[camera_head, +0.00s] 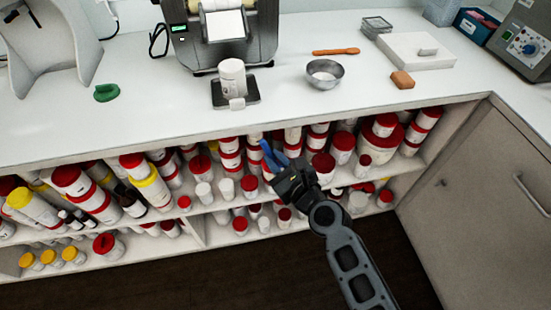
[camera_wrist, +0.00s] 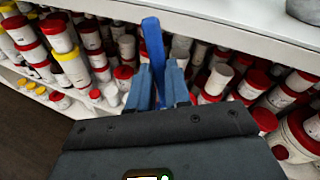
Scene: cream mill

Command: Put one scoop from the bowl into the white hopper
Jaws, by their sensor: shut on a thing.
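My gripper (camera_head: 272,160) is shut on a slim bright-blue tool, in front of the shelves below the counter's front edge. In the wrist view the blue tool (camera_wrist: 153,45) stands up between the fingertips (camera_wrist: 157,85); its far end looks plain, and I cannot tell its full shape. The grey metal bowl (camera_head: 324,78) stands on the counter, behind and right of my gripper; its inside looks pale. A mill (camera_head: 188,45) stands at the back with a white box-like part (camera_head: 224,25) on its front, perhaps the white hopper; I cannot be sure.
A white jar (camera_head: 232,75) stands on a black stand (camera_head: 222,100). An orange spatula (camera_head: 335,51), a brown block (camera_head: 402,80), a white slab (camera_head: 416,60) and a green object (camera_head: 106,92) lie on the counter (camera_head: 150,120). Red-lidded jars (camera_head: 341,148) fill the shelves near my gripper.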

